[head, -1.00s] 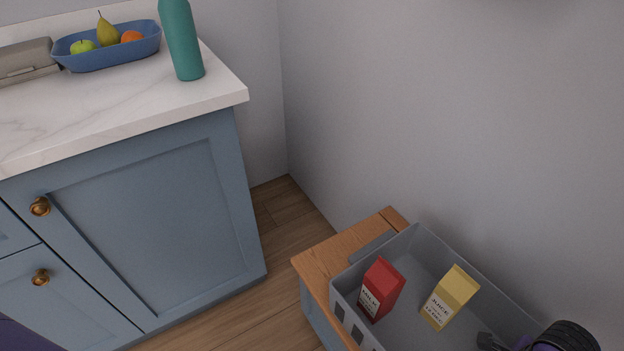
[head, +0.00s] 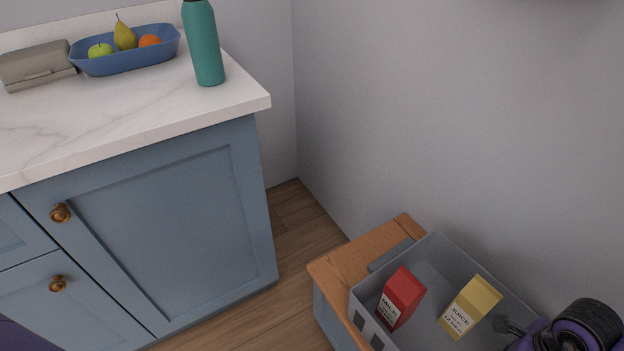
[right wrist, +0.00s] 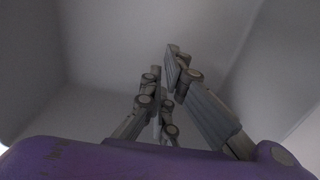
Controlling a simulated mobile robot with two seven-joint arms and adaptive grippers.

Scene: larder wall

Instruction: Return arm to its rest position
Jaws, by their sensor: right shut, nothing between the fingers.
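My right gripper (head: 503,323) is at the lower right of the head view, over the grey crate (head: 452,243). It is shut and empty, beside the yellow juice carton (head: 470,307) and apart from it. In the right wrist view its fingers (right wrist: 172,62) are together in front of plain grey surfaces. A red milk carton (head: 401,298) stands in the crate to the left of the juice carton. My left gripper is not in view.
The crate rests on a wooden-topped unit (head: 352,262) against the grey wall. At left, a marble counter (head: 120,125) on blue cabinets bears a teal bottle (head: 204,45), a blue fruit bowl (head: 128,60) and a grey-brown box (head: 36,64). Floor shows between the units.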

